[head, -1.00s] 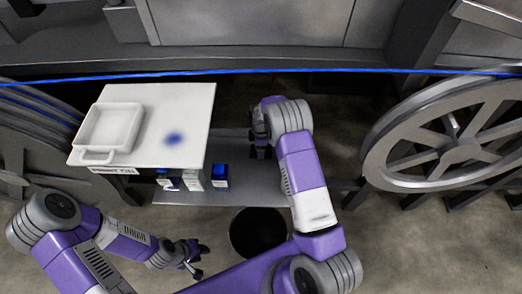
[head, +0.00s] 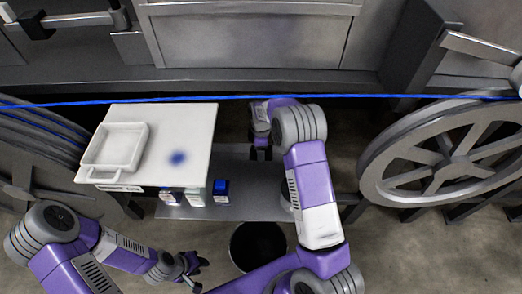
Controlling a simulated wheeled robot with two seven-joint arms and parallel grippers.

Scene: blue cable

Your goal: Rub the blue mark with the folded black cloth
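The blue mark (head: 178,158) is a soft-edged smudge on the right part of a white tabletop (head: 190,120). I cannot make out a folded black cloth. My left gripper (head: 195,274) is low in the picture, in front of the white tabletop and apart from it. Its dark fingers look spread and nothing shows between them. My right gripper (head: 261,154) points down over the grey shelf, right of the white tabletop. Its small dark fingers look apart, and I see nothing held.
A white tray (head: 115,147) with a handle stands on the tabletop's left part. Small blue and white boxes (head: 221,190) stand on the grey shelf (head: 262,190). A black round bin (head: 258,243) is below. A blue cable (head: 300,97) crosses behind. A large reel (head: 450,150) stands right.

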